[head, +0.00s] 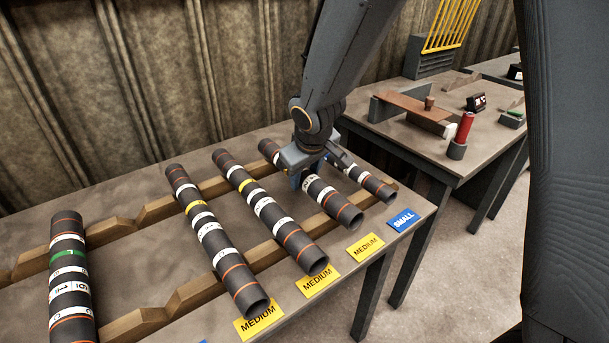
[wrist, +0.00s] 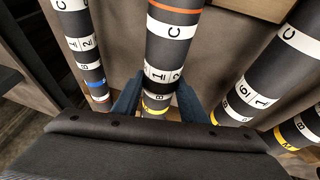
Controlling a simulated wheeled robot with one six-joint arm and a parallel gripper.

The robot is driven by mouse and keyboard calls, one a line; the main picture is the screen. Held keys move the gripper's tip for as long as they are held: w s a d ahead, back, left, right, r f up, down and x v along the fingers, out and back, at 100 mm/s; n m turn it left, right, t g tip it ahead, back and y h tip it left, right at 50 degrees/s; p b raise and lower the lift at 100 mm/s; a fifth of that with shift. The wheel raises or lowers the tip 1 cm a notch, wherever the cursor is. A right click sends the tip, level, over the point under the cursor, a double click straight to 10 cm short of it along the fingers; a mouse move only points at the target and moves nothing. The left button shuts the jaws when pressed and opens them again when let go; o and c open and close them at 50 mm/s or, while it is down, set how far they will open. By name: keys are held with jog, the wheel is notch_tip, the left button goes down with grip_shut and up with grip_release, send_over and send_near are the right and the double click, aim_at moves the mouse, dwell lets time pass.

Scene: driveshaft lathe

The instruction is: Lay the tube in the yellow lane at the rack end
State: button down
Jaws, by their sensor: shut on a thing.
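The tube (head: 326,193) is dark with white lettered bands and an orange ring near its front end. In the wrist view the tube (wrist: 170,50) runs between my fingers, with a yellow ring close to them. My gripper (head: 308,176) is shut on it around its middle; the fingers (wrist: 158,104) lie on both sides. The tube lies across the rails, in line with the yellow MEDIUM label (head: 366,247) beside the blue SMALL label (head: 403,220). I cannot tell whether it touches the rails. My gripper hides part of it.
A thinner tube (head: 372,184) lies close on the right, in the SMALL lane. Two yellow-ringed tubes (head: 270,209) (head: 212,236) lie to the left. A thick green-ringed tube (head: 70,285) is at far left. Another bench (head: 430,142) stands behind right.

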jog(key=c, duration=1)
grip_release()
jog(key=shift+p+v, duration=0.65)
jog(key=shift+v, duration=3.25)
